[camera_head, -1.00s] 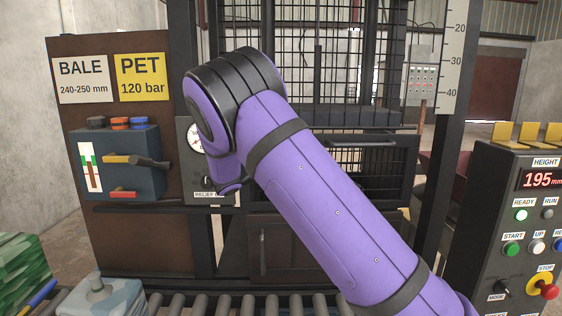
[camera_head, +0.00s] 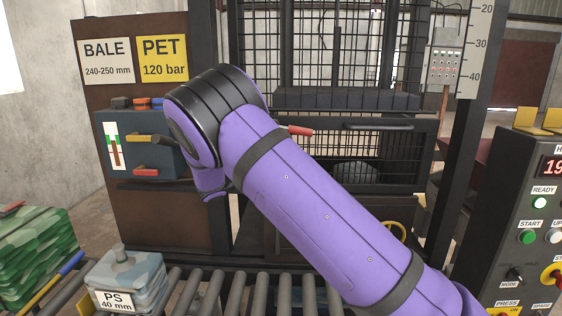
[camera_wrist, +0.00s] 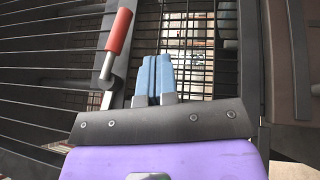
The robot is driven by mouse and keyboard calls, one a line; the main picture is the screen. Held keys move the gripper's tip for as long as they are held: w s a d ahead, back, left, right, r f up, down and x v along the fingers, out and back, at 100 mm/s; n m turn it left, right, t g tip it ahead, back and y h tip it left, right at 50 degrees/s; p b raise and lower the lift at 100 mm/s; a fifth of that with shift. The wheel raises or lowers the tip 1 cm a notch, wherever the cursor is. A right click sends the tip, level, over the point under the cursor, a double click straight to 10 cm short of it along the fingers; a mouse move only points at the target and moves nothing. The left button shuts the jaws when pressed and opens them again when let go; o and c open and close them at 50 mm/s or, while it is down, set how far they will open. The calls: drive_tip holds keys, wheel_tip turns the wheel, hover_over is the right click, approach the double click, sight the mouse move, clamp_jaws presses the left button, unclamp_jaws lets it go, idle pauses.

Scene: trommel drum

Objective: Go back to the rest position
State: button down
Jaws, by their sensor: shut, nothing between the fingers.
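My gripper (camera_wrist: 153,82) shows in the wrist view with its two blue fingers shut together and nothing between them. It points toward the dark wire mesh of the press (camera_head: 350,60). A red-handled lever (camera_wrist: 118,32) stands just left of the fingers in the wrist view, apart from them. Its red handle (camera_head: 300,131) also shows above my forearm in the head view. In the head view my purple arm is bent at the elbow and reaches across the middle. The gripper itself is hidden there behind my arm.
A control box with levers (camera_head: 140,145) is at the left. A control panel (camera_head: 530,220) stands at the right. A roller conveyor (camera_head: 235,293) runs along the front, with a PS block (camera_head: 125,275) and a green bale (camera_head: 35,250) at lower left.

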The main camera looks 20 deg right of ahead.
drive_tip(key=shift+a+f, duration=0.1)
drive_tip(key=shift+a, duration=0.3)
drive_tip(key=s+d+r+m+g+y, duration=0.1)
drive_tip(key=s+d+r+g+y, duration=0.1)
drive_tip(key=s+d+r+y, duration=0.5)
drive_tip(key=s+d+m+g+y, duration=0.1)
drive_tip(key=s+d+y, duration=0.45)
drive_tip(key=s, duration=0.65)
drive_tip(key=s+a+r+t+y, duration=0.1)
drive_tip(key=s+t+y, duration=0.1)
drive_tip(key=s, duration=0.6)
drive_tip(key=s+a+r+t+y, duration=0.1)
drive_tip(key=s+a+t+y, duration=0.1)
drive_tip(key=s, duration=0.6)
drive_tip(key=s+a+r+t+y, duration=0.2)
drive_tip(key=s+y, duration=0.1)
drive_tip(key=s, duration=0.5)
drive_tip(key=shift+s+a+t, duration=0.25)
drive_tip(key=shift+s+t, duration=0.05)
